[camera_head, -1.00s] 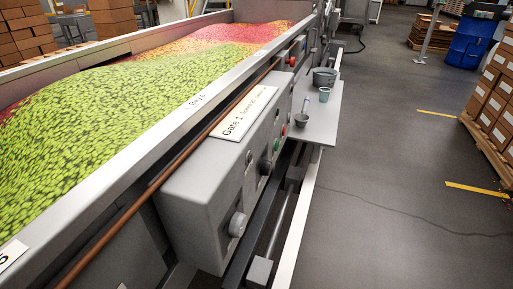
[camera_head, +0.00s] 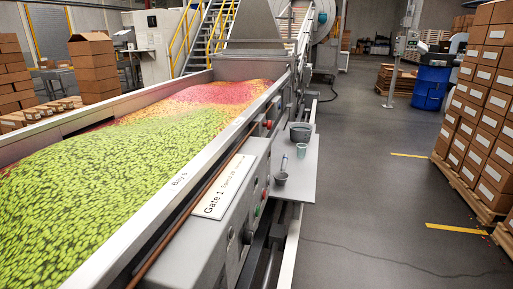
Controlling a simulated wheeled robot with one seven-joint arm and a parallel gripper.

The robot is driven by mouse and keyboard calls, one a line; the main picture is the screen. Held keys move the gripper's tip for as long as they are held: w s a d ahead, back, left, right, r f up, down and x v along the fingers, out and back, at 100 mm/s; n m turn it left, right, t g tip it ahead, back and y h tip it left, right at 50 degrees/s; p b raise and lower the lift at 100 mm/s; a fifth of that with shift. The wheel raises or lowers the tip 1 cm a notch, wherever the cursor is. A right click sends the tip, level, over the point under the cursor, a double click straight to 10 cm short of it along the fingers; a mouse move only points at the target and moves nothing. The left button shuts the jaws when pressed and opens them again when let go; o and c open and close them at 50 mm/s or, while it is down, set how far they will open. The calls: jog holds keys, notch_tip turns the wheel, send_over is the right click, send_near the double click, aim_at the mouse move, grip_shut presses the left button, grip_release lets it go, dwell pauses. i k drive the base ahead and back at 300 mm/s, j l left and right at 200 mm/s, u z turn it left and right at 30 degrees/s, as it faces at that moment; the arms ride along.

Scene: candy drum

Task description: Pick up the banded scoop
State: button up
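A small grey scoop (camera_head: 280,178) with an upright pale handle sits at the near end of a grey side shelf (camera_head: 303,183). It is too small to tell whether it carries a band. A small pale greenish cup (camera_head: 301,150) stands just behind it, and a larger grey pot (camera_head: 300,132) stands behind the cup. The shelf is fixed to the right side of a long metal trough. My gripper is not in view.
The trough (camera_head: 178,188) holds green, orange and red candy. A control box (camera_head: 205,238) with knobs juts from its right side. The grey floor right of the shelf is clear. Stacked cartons (camera_head: 484,115) on pallets and a blue drum (camera_head: 430,88) stand farther right.

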aim_at(281, 177)
jog(key=i+l+z, duration=0.15)
jog(key=i+z, duration=0.15)
jog(key=i+l+z, duration=0.15)
jog(key=i, duration=0.55)
jog(key=i+l+z, duration=0.15)
jog(key=i, duration=0.55)
jog(key=i+l+u, duration=0.15)
jog(key=i+u, duration=0.35)
jog(key=i+l+u, duration=0.3)
jog(key=u, duration=0.15)
jog(key=i+l+u, duration=0.5)
jog(key=k+j, duration=0.1)
